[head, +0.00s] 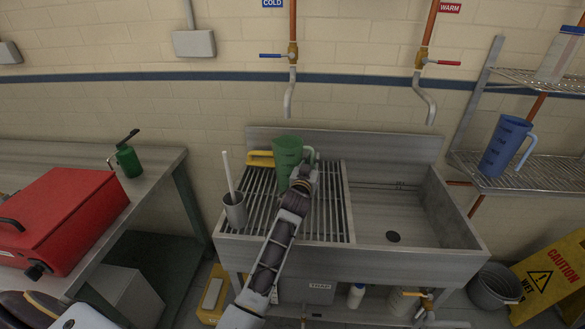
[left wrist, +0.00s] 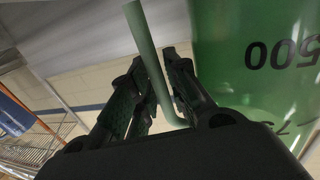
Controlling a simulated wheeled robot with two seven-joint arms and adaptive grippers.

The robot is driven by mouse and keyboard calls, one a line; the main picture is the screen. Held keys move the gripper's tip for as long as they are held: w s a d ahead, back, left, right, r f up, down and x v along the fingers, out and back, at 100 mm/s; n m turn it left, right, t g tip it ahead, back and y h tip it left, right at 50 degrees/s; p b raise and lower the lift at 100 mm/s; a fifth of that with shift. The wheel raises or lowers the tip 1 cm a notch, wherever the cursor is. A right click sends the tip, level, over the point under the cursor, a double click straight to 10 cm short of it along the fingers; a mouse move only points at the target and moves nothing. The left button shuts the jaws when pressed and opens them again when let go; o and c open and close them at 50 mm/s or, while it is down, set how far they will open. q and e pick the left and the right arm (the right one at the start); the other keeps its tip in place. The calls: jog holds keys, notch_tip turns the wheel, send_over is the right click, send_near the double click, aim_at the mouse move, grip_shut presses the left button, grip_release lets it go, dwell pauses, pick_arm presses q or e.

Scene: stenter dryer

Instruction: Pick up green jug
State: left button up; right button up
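The green jug (head: 287,158) stands upright on the slatted drain rack of the steel sink, near its back edge. Its handle is on its right side. My left gripper (head: 307,163) reaches up to the handle, partly covering it. In the left wrist view the jug (left wrist: 250,75) fills the right side, with dark measuring marks. Its handle (left wrist: 150,60) runs between the two dark fingertips of my left gripper (left wrist: 158,72). The fingers are close together around the handle; whether both touch it is not clear. My right gripper is not in view.
A grey cup with a white stick (head: 235,210) stands left of my arm on the rack. A yellow object (head: 260,158) lies behind the jug's left side. The sink basin (head: 385,215) is right. A blue jug (head: 505,147) is on the wire shelf; a red box (head: 62,220) is left.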

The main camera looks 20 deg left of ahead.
pick_arm(q)
jog(key=shift+s+r, duration=0.15)
jog(key=c, duration=0.3)
grip_shut()
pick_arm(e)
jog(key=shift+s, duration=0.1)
pick_arm(q)
jog(key=shift+r, duration=0.1)
